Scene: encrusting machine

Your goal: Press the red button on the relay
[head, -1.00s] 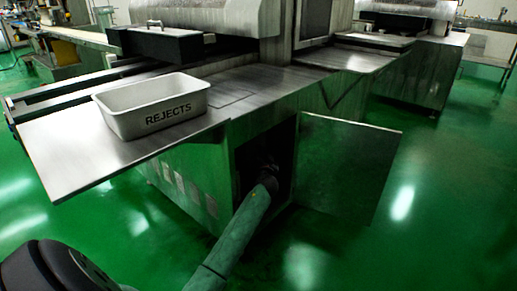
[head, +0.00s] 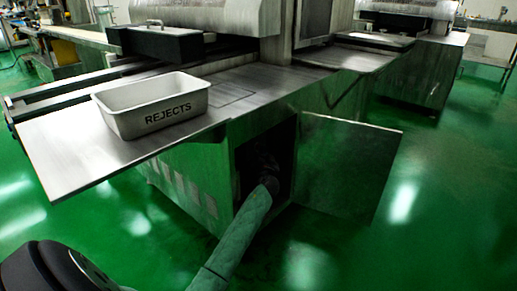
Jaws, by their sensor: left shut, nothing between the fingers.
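The machine's lower cabinet has a dark opening (head: 283,148) with its metal door (head: 345,170) swung open to the right. My left arm reaches from the bottom of the head view into this opening. My left gripper (head: 264,163) is inside the dark cabinet, shut, with nothing visible in it; its fingertips are hard to make out. The relay and its red button are not visible; the cabinet's inside is in deep shadow and partly behind my arm. My right gripper is not in view.
A white bin marked REJECTS (head: 152,105) stands on the metal worktop (head: 75,150) above and left of the opening. The open door stands just right of my arm. Green floor (head: 440,200) is clear to the right. Another machine (head: 418,70) stands at the back right.

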